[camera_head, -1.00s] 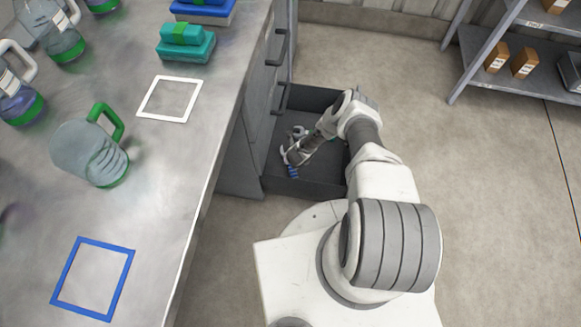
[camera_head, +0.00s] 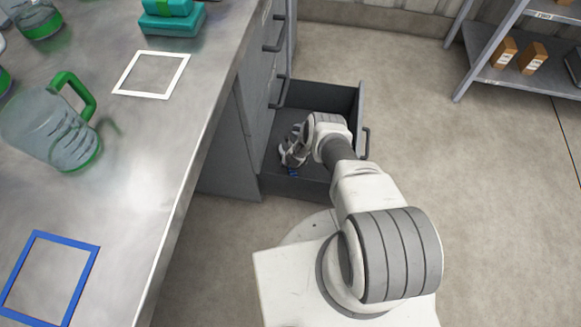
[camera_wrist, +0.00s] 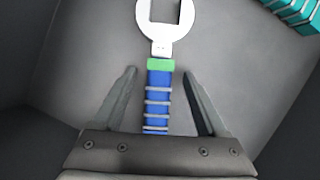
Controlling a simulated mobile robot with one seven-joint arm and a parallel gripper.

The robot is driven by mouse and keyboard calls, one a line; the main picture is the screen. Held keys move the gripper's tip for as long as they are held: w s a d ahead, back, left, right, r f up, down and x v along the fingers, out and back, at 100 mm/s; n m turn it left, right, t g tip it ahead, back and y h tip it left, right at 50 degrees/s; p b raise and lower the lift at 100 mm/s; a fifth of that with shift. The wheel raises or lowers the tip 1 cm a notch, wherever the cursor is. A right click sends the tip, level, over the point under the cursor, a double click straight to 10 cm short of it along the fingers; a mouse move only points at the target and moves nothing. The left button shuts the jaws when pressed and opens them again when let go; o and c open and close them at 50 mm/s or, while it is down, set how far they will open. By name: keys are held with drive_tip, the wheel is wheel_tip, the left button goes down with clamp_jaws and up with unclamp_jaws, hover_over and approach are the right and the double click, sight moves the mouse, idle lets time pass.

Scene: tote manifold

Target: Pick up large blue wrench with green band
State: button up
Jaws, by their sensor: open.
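The large wrench (camera_wrist: 158,98) lies in the open drawer (camera_head: 283,181). My gripper (camera_wrist: 160,80) is open, with one finger on each side of the handle and a gap on both sides. The lower end of the handle is hidden behind the gripper body.
A teal ribbed object (camera_wrist: 295,12) lies in the upper right of the wrist view. The drawer walls close in around my gripper. The metal counter (camera_head: 150,135) stands to the left, with a green-handled jug (camera_head: 50,128) on it. A shelf (camera_head: 510,75) stands at the far right.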

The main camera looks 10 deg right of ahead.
drive_tip(key=shift+w+f, duration=0.25)
drive_tip(key=shift+f, duration=0.25)
drive_tip(key=shift+r, duration=0.1)
clamp_jaws()
